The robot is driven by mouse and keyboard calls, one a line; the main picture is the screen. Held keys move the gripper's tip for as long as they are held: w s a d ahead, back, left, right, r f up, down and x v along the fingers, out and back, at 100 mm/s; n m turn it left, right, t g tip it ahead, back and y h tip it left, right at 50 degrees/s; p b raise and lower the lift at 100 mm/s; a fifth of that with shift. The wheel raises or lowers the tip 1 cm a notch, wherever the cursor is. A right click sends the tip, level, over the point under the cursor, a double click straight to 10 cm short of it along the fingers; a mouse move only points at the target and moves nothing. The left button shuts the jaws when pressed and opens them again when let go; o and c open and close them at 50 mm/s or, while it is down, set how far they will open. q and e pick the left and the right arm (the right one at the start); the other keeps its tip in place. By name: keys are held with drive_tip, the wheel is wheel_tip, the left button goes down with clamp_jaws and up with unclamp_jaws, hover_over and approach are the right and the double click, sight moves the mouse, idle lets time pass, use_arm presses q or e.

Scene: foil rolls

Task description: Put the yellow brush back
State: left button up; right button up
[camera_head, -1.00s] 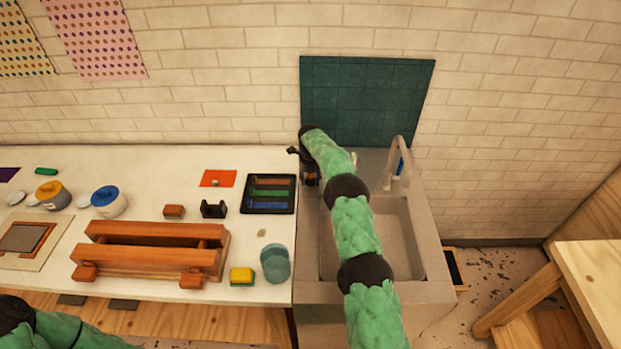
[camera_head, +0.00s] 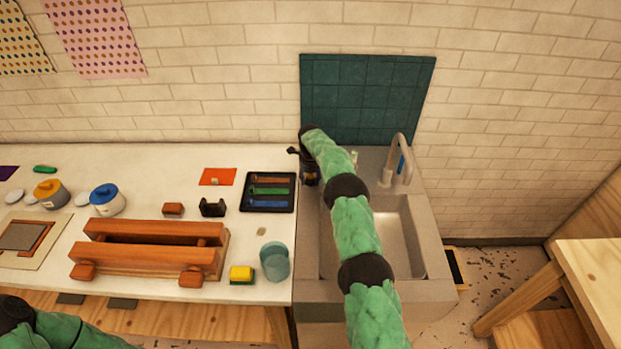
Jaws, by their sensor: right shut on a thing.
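My right gripper (camera_head: 308,178) is at the back left corner of the sink unit, beside the right end of the table. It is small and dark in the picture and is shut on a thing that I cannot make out. I see no yellow brush clearly. A black tray (camera_head: 246,207) with brown, green and blue strips lies on the table just left of the gripper. My left arm shows at the bottom left, with its gripper out of view.
The sink (camera_head: 398,222) with its faucet (camera_head: 404,160) lies right of and under my right arm. On the table are a yellow and green sponge (camera_head: 242,273), a teal cup (camera_head: 275,262), a wooden rack (camera_head: 150,258), an orange sheet (camera_head: 217,177) and lidded pots (camera_head: 108,201).

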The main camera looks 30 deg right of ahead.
drive_tip(key=o, duration=1.7)
drive_tip(key=shift+r+p, duration=0.65)
drive_tip(key=shift+r, duration=1.65)
drive_tip(key=shift+r+p, duration=0.9)
drive_tip(key=shift+r, duration=1.25)
